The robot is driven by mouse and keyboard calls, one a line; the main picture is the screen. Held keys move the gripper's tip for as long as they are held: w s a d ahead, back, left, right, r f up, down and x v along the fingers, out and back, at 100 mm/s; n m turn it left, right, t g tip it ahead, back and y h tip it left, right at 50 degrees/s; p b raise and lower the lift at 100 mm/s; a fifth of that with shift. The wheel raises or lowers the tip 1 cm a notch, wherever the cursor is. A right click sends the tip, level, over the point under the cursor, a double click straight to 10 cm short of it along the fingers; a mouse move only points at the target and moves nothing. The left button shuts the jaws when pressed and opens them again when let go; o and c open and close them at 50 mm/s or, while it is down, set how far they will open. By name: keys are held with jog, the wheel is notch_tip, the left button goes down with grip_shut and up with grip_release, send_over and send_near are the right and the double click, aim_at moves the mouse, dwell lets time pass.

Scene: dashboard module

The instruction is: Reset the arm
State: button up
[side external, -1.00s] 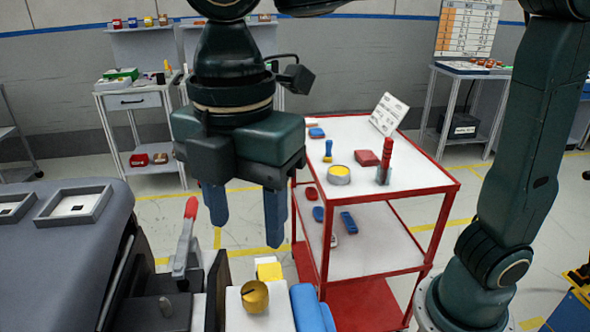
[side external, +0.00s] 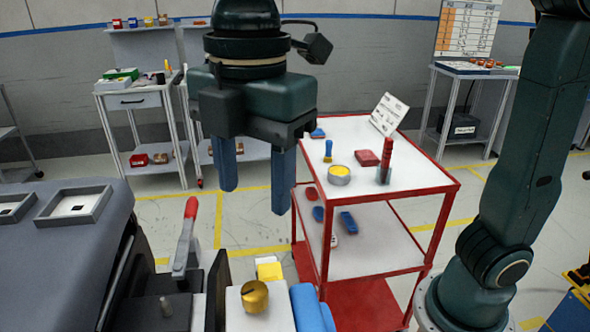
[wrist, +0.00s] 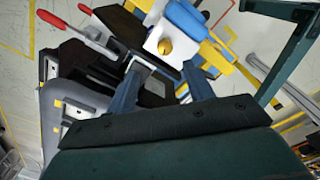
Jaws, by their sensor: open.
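My gripper (side external: 253,180) hangs in the upper middle of the side view, its two blue fingers pointing down and spread apart with nothing between them. It is above the fixture with the gold ball-shaped knob (side external: 254,296) and clear of it. In the wrist view my gripper (wrist: 162,92) also shows its fingers apart, with the gold knob (wrist: 165,47) on its white block beyond the fingertips. A red-handled clamp (side external: 187,237) stands to the left of the knob. The dark grey dashboard module (side external: 70,240) fills the lower left.
A red-framed cart (side external: 440,187) stands right of my gripper, holding a yellow-topped tin (side external: 339,174), a red block (side external: 366,158) and other small items. A blue part (side external: 306,306) lies beside the white block. Shelves and a side table line the back wall.

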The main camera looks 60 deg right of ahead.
jog(key=s+d+f+m+t, duration=0.1)
jog(key=s+d+f+m, duration=0.1)
jog(key=d+m, duration=0.4)
jog(key=s+d+f+m+t, duration=0.2)
jog(key=d+m, duration=0.4)
jog(key=d, duration=0.4)
jog(key=s+d+f+m+t, duration=0.2)
jog(key=s+d+f+m, duration=0.1)
jog(key=d+m, duration=0.3)
jog(key=shift+s+d+f+m, duration=0.15)
jog(key=shift+d+f+m, duration=0.15)
jog(key=shift+d+f, duration=0.7)
jog(key=shift+d+r, duration=0.1)
